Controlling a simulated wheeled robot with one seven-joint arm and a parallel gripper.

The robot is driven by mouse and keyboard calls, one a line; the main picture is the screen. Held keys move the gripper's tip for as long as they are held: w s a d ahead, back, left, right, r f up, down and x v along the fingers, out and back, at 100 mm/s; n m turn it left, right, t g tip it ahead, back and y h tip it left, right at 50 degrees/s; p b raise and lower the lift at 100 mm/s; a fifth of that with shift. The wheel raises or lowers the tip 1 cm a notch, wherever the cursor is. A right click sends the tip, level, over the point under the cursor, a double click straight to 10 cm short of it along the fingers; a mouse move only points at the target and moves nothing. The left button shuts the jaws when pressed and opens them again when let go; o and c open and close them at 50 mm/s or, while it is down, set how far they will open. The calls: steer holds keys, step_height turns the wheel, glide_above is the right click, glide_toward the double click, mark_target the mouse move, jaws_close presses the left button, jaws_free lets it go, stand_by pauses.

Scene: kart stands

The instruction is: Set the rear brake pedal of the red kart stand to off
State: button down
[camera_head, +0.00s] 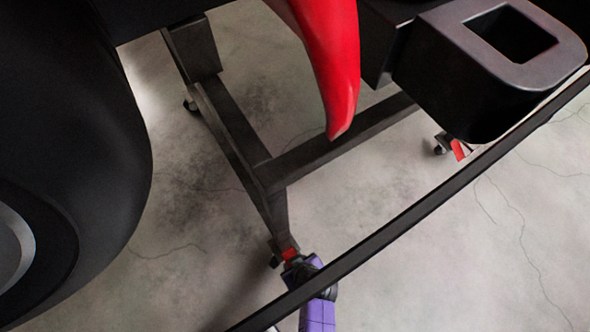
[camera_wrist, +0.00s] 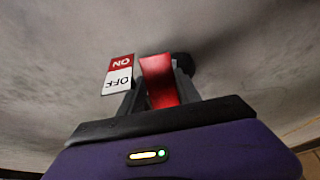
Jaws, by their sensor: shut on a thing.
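The kart stand (camera_head: 230,130) is a dark metal frame on small casters, under a kart with a red body part (camera_head: 330,60). A red brake pedal (camera_head: 289,254) sits at the near caster, low in the head view; in the wrist view it is the red tilted plate (camera_wrist: 160,80). My purple gripper (camera_wrist: 158,90) is shut on this pedal, with grey fingers on both sides of it. A red and white ON/OFF label (camera_wrist: 119,75) stands just left of the pedal, upside down in the wrist view. The caster wheel behind is mostly hidden and dark.
A large black tyre (camera_head: 70,130) fills the left of the head view. A thin dark bar (camera_head: 420,210) crosses diagonally in front of my gripper. Another caster with a red pedal (camera_head: 458,149) is at the right. The concrete floor around is clear.

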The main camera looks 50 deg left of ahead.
steer(key=shift+r+h+p, duration=0.55)
steer(key=shift+h+p, duration=0.05)
steer(key=shift+p, duration=0.55)
steer(key=shift+r+h+p, duration=0.1)
steer(key=shift+h+p, duration=0.5)
steer(key=shift+h, duration=0.3)
steer(key=c, duration=0.8)
jaws_free()
steer(key=shift+c, duration=0.2)
step_height(320, 180, up, 8)
steer(key=d+p, duration=0.1)
steer(key=p, duration=0.3)
steer(key=shift+p, duration=0.35)
